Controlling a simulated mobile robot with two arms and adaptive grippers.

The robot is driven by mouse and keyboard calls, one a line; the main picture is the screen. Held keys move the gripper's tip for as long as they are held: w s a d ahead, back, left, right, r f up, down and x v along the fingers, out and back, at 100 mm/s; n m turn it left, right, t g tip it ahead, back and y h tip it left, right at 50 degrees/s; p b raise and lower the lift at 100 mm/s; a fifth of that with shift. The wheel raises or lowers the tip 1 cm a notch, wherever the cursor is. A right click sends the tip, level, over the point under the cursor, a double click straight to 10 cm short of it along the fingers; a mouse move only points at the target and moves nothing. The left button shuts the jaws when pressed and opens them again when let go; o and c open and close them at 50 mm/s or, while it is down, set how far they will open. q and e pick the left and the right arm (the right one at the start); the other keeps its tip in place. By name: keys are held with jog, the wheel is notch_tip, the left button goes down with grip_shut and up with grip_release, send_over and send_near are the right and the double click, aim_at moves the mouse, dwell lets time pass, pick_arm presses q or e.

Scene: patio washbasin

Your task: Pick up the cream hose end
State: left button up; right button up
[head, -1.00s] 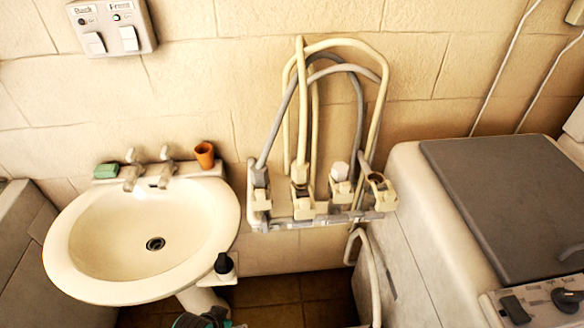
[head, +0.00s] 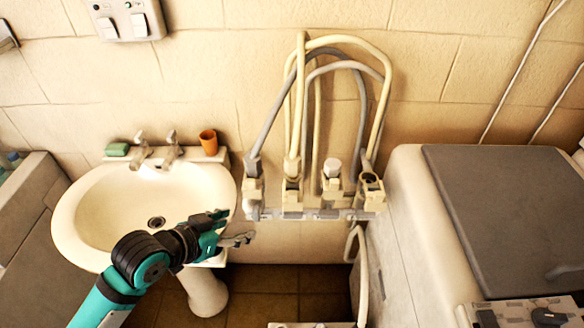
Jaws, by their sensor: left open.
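Cream hoses (head: 384,95) and grey hoses (head: 362,100) loop up against the wall above a rack of holders (head: 310,214). One cream hose end (head: 292,166) points down into the second holder from the left. Another cream hose (head: 362,270) hangs below the rack's right side and runs down toward the floor; I cannot tell where its end is. My left gripper (head: 240,227) is open and empty in front of the basin's right rim, left of the rack and apart from the hoses. My right gripper is not in view.
The basin (head: 85,185) stands left, with taps, a green soap (head: 117,149) and an orange cup (head: 208,142) at its back. A white machine with a grey lid (head: 500,200) stands close on the right. Tiled floor (head: 265,290) shows between them.

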pick_arm(q)
jog(key=w+r+m+h, duration=0.25)
jog(key=w+r, duration=0.25)
jog(key=r, duration=0.7)
jog(key=t+h+p, duration=0.1)
jog(key=p, duration=0.3)
send_near(291, 159)
jog(key=x, duration=0.5)
jog(key=shift+w+r, duration=0.15)
jog(key=shift+w, duration=0.1)
jog(key=shift+w+d+f+p, duration=0.2)
jog(key=shift+w+d+p, duration=0.15)
jog(key=shift+d+p, duration=0.2)
jog(key=p+x, duration=0.1)
jog(key=x, duration=0.2)
jog(key=shift+d+f+p, duration=0.1)
jog(key=shift+f+p, duration=0.1)
jog(key=shift+p, duration=0.1)
jog(key=shift+w+d+f, duration=0.25)
jog(key=shift+w+f, duration=0.05)
jog(key=shift+w, duration=0.05)
jog(key=shift+s+a, duration=0.1)
jog(key=c, duration=0.4)
grip_shut()
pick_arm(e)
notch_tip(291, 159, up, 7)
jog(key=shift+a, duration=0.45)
